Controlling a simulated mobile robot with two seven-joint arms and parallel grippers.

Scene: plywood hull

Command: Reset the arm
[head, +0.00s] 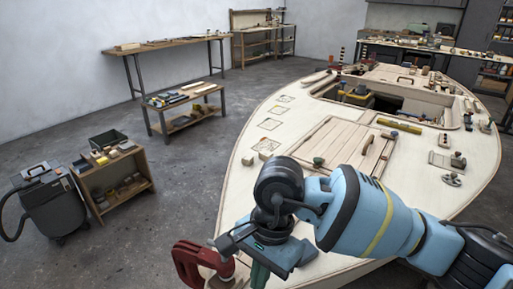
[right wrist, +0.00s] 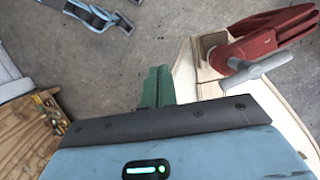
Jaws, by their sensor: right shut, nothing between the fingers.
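My right arm (head: 365,215) comes in from the lower right in the head view and reaches over the near end of the pale plywood hull (head: 240,195). Its gripper (head: 259,275) hangs at the hull's near edge, with green fingers pointing down. In the right wrist view the green fingers (right wrist: 158,88) are together with nothing between them. A red clamp (head: 188,262) sits at the hull's edge just left of the gripper. In the right wrist view the clamp (right wrist: 262,38) is at upper right, apart from the fingers. My left gripper is not seen in the head view.
Hatch boards (head: 325,140), a yellow-tipped tool (head: 400,125) and small blocks lie on the deck. A small wooden shelf (head: 115,178) and a grey vacuum (head: 50,200) stand on the floor at left. The floor between them and the hull is clear.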

